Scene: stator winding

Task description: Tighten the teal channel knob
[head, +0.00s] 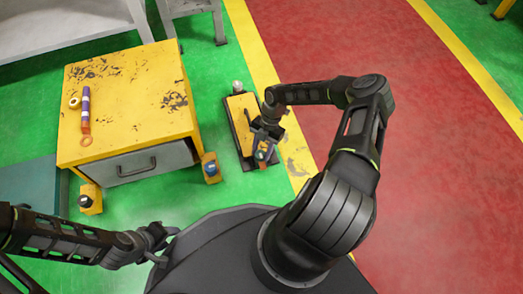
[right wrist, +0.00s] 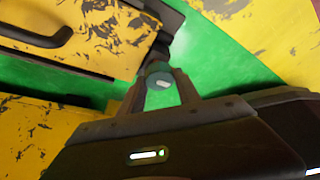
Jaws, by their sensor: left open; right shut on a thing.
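In the head view the knob (head: 261,156) shows as a small teal spot at the near end of a narrow yellow panel (head: 238,108), partly covered by the gripper. My left gripper (head: 164,243) is open and empty at the lower left, beside my own body.
A worn yellow cabinet (head: 130,75) with a grey drawer (head: 150,165) stands left of the panel. A purple and orange marker (head: 86,108) and rings lie on it. A blue knob (head: 211,168) and a dark knob (head: 85,200) are at its front. Red floor (head: 430,150) is clear at right.

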